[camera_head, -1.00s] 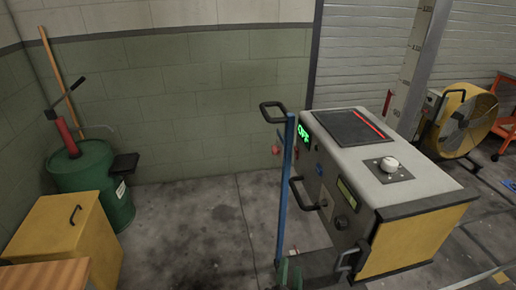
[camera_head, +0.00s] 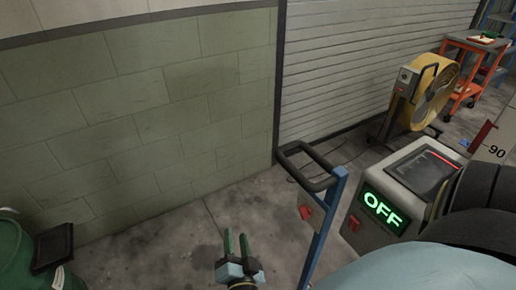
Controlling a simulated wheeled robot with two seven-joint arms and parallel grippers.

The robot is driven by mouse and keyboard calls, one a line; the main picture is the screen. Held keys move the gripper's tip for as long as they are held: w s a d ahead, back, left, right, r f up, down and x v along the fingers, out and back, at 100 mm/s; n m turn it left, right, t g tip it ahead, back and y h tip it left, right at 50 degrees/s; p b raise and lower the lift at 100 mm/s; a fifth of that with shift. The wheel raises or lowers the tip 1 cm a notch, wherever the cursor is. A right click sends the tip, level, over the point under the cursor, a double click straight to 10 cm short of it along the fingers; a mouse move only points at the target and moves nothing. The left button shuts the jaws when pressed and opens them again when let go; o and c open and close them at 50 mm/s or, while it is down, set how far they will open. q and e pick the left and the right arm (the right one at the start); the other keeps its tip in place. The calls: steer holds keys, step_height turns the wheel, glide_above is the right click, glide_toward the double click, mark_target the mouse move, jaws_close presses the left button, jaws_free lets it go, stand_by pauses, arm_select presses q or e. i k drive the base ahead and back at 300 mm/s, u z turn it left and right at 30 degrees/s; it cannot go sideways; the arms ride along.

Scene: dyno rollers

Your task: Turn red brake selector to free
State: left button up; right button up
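A small red part (camera_head: 305,212) sits on the blue post of the black-handled frame. A second small red part (camera_head: 353,223) sits on the front of the grey console (camera_head: 405,190), below its green OFF display (camera_head: 382,209). I cannot tell which of them is the brake selector, nor read its setting.
The black handle (camera_head: 310,164) and blue post (camera_head: 323,235) stand between my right gripper and the console. My pale arm covers the lower right. A yellow fan (camera_head: 431,92) and orange cart (camera_head: 468,75) stand behind. A green drum (camera_head: 20,262) is at lower left; floor between is clear.

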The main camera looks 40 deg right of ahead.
mark_target(305, 212)
steer(key=i, duration=0.75)
steer(key=u, duration=1.3)
steer(key=i, duration=0.8)
steer(key=z, duration=3.6)
